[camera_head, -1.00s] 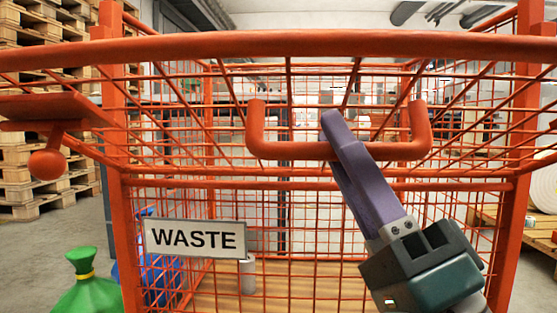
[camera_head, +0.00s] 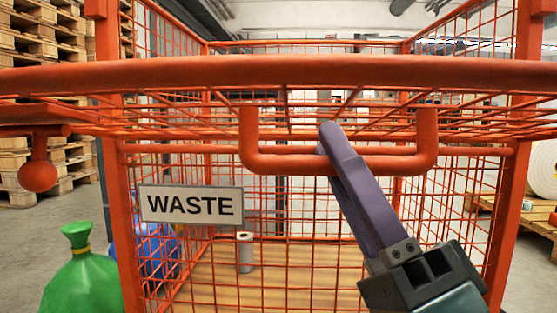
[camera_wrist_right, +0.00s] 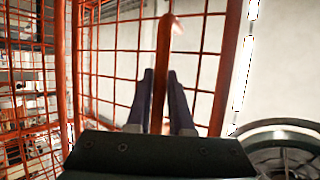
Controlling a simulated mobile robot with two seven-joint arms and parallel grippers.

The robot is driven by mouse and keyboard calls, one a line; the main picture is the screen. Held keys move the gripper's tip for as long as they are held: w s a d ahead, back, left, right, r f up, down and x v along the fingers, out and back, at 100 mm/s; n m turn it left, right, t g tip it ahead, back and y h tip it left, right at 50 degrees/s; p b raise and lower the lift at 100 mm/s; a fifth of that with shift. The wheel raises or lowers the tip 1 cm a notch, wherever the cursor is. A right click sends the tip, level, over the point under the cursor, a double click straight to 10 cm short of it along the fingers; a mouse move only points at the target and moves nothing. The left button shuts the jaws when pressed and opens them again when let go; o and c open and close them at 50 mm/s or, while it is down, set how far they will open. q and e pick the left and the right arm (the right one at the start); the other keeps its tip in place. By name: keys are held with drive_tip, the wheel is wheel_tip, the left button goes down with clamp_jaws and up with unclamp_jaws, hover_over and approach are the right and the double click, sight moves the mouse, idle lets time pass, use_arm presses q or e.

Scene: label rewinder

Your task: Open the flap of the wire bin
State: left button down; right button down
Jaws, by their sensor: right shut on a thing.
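The orange wire bin (camera_head: 119,225) fills the head view, with a WASTE sign (camera_head: 190,205) on its front. Its flap (camera_head: 200,76) is seen almost edge-on, its thick rail towards me and its mesh strongly foreshortened behind. A U-shaped orange handle (camera_head: 392,163) hangs below the flap's rail. My right gripper (camera_head: 327,150) is shut on the handle's crossbar, a little right of its middle in view. In the right wrist view, the purple fingers (camera_wrist_right: 160,98) stand on both sides of the orange bar (camera_wrist_right: 162,70). My left gripper is not in view.
An orange ball knob (camera_head: 38,176) hangs at the left. A green sack (camera_head: 80,275) stands left of the bin. Inside or behind the mesh are a blue sack (camera_head: 158,255) and a pale roll (camera_head: 245,252). Pallets (camera_head: 40,40) are stacked at the back left.

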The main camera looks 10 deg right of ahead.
drive_tip(key=c, duration=0.9)
unclamp_jaws()
drive_tip(key=shift+s+r, duration=0.1)
drive_tip(key=shift+o, duration=0.4)
